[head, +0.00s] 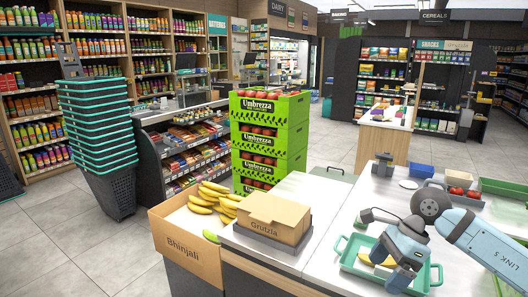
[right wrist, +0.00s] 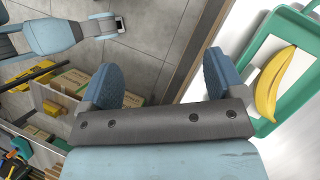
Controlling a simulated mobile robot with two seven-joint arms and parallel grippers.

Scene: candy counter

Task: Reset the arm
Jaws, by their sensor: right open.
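My right arm comes in from the lower right in the head view. Its gripper (head: 402,272) is over the teal tray (head: 349,264) on the white counter, with a banana (head: 366,259) partly hidden beside it. In the right wrist view my right gripper (right wrist: 160,85) has its two blue fingers wide apart with nothing between them. The tray (right wrist: 237,98) and a banana (right wrist: 273,88) lie to the right of the fingers there. A light blue arm, seemingly my left, shows at the upper left of that view; its gripper (right wrist: 116,25) is too small to read.
A Grutzla carton (head: 272,218) and a Bhinjali box (head: 185,250) with bananas stand left of the tray. Green Umbrezza crates (head: 268,142) are stacked behind. A blue box (head: 421,171) and a tomato container (head: 461,180) stand farther back. Floor is open at left.

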